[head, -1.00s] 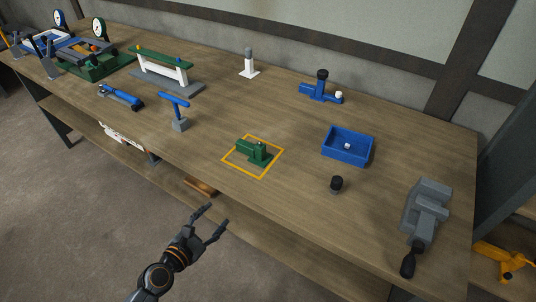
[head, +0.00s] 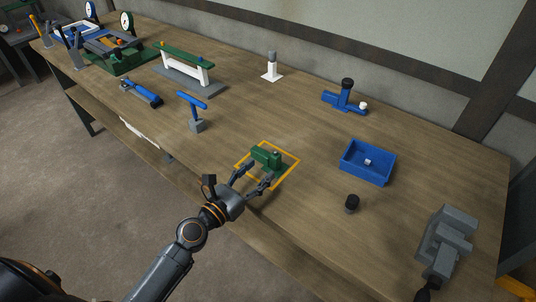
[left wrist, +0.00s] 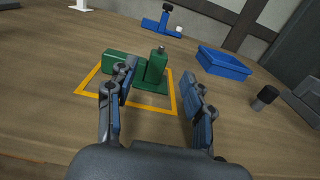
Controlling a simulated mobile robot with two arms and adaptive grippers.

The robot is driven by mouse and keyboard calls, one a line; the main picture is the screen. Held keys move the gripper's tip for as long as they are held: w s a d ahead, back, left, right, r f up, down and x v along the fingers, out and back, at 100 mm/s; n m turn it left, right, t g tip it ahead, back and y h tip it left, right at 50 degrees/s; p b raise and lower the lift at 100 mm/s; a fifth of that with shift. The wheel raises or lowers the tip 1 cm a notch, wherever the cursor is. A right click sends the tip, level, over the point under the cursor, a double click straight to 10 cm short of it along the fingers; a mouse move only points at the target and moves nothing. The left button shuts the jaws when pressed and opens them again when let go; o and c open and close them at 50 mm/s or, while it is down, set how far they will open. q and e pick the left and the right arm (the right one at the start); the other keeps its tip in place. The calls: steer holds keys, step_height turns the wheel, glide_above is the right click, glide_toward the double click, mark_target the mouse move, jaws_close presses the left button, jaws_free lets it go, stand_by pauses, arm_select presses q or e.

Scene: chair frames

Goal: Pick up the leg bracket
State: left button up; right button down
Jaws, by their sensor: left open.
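The leg bracket appears to be the green block-shaped part (head: 266,157) inside a yellow square outline on the bench. It also shows in the left wrist view (left wrist: 151,72), with a flat base, a horizontal block and an upright post. My left gripper (head: 256,180) is open at the near side of the green part, with its fingers pointing towards it. In the left wrist view the fingers (left wrist: 160,98) are spread with nothing between the tips; the left finger overlaps part of the green part. I cannot tell whether it touches. My right gripper is not in view.
A blue tray (head: 366,163) with a small pale piece stands right of the green part. A black knob (head: 351,203) and a grey vise (head: 446,240) are nearer the right edge. A blue T-handled tool (head: 193,110) stands to the left. Bare bench surrounds the yellow outline (head: 294,170).

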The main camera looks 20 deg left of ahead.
mark_target(272, 159)
arm_select(q)
steer(key=x, duration=0.8)
steer(key=shift+w+f, duration=0.15)
steer(key=shift+f, duration=0.1)
jaws_close()
